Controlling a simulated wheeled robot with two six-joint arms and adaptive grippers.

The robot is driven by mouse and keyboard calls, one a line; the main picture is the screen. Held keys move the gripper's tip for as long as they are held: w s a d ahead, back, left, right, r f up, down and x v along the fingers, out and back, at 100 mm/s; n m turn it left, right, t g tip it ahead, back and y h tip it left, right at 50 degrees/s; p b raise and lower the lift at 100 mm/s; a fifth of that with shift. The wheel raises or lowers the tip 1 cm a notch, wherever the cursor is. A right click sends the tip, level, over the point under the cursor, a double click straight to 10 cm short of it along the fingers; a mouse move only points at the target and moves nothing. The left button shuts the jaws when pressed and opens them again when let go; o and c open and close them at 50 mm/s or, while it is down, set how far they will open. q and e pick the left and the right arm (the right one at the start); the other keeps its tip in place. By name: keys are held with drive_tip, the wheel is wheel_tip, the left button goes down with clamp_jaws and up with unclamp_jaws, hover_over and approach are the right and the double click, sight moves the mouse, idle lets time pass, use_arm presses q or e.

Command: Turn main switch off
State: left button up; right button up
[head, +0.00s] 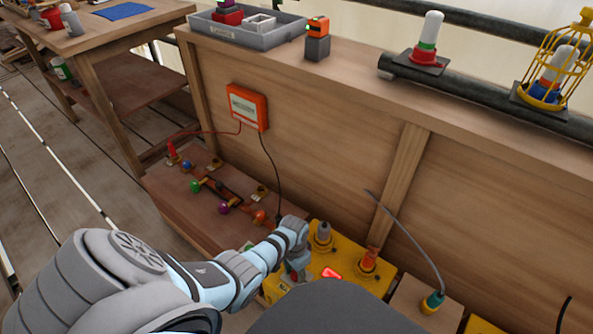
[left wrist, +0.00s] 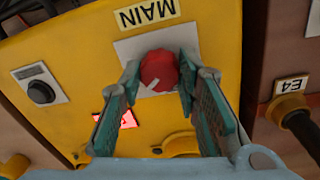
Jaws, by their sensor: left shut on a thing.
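The main switch is a red rotary knob (left wrist: 159,70) with a white pointer mark on a pale plate, under an upside-down MAIN label (left wrist: 147,13) in the left wrist view. It sits on the yellow box (left wrist: 70,50), which also shows in the head view (head: 325,285). The pointer slants toward the lower left in the left wrist view. My left gripper (left wrist: 160,78) has its two teal fingers closed on the knob's sides. In the head view my left gripper (head: 297,272) reaches down to the yellow box and hides the knob. A red lamp (head: 331,273) glows on the box.
A black knob (left wrist: 41,92) is on the same yellow box. An E4 box (left wrist: 291,85) with a cable stands close beside it. An orange meter (head: 247,106) with leads hangs on the wooden panel. A grey tray (head: 245,34) and a caged lamp (head: 552,75) are above.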

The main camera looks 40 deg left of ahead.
use_arm(q)
drive_tip(key=n+p, duration=0.1)
drive_tip(key=n, duration=0.3)
drive_tip(key=shift+n+p, duration=0.3)
drive_tip(key=n+p, duration=0.1)
drive_tip(key=n, duration=0.3)
drive_tip(key=shift+t, duration=0.3)
drive_tip(key=shift+n, duration=0.9)
use_arm(e)
drive_tip(key=shift+n+g, duration=0.3)
drive_tip(key=shift+g, duration=0.2)
drive_tip(key=shift+s+d+r, duration=0.1)
drive_tip(key=shift+s+d, duration=0.2)
drive_tip(key=shift+s, duration=0.5)
drive_tip(key=shift+s+d+r, duration=0.15)
drive_tip(key=shift+s+d, duration=0.2)
drive_tip(key=shift+s, duration=0.4)
drive_tip(key=shift+s+d+r, duration=0.1)
drive_tip(key=shift+s+d, duration=0.2)
drive_tip(key=shift+s, duration=0.65)
use_arm(q)
drive_tip(key=o, duration=1.2)
drive_tip(key=shift+c, duration=0.2)
